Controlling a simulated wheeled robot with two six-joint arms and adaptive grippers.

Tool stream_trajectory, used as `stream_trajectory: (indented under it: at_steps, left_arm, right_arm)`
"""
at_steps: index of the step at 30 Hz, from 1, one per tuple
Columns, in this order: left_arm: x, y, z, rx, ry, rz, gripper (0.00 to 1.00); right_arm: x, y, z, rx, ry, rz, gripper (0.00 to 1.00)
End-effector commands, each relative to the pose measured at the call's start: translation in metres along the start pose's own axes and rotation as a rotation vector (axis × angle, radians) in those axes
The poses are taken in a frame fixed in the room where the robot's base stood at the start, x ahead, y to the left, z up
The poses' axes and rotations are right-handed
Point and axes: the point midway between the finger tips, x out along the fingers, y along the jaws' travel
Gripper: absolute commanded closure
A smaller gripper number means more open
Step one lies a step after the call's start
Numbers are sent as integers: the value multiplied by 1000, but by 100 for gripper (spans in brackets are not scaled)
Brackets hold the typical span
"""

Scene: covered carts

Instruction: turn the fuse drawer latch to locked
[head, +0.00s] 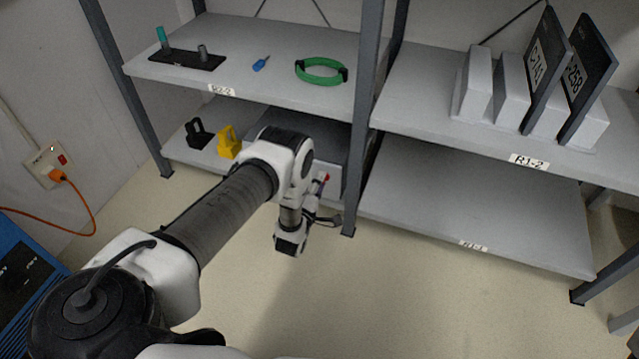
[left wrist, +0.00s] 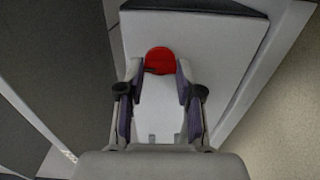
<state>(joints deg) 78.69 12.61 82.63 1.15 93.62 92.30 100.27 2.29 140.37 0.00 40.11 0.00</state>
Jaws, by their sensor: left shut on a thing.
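A pale box with a dark top stands on the lower left shelf. Its pale front (left wrist: 215,50) fills much of the left wrist view, and part of it shows behind my arm in the head view (head: 330,174). A red latch (left wrist: 160,60) is on this front; a small red bit of it (head: 326,178) shows in the head view. My left gripper (left wrist: 160,75) is at the front, shut on the red latch, with one finger on each side. The fingers hide the latch's sides, and any lock marking cannot be read. My right gripper is in neither view.
A shelf post (head: 363,110) stands close right of the box. A black padlock-like thing (head: 198,134) and a yellow one (head: 229,142) are left of it. The upper shelf (head: 260,45) is above, holding a green ring (head: 321,71). The lower right shelf (head: 470,205) is bare.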

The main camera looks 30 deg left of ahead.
Motion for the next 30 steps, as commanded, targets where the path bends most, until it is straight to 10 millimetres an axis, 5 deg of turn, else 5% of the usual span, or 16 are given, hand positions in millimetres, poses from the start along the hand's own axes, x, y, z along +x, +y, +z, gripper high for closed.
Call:
stream_trajectory:
  at_steps: [15, 16, 18, 30]
  left_arm:
    - [0, 0, 0, -21, 1, 0, 100]
    - [0, 0, 0, -20, 1, 0, 54]
    - [0, 0, 0, -20, 1, 0, 40]
    - [-10, -1, 0, -19, 0, -2, 40]
  right_arm:
    - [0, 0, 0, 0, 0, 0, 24]
    - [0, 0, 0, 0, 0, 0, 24]
    - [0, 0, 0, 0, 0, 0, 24]
    - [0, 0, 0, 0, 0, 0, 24]
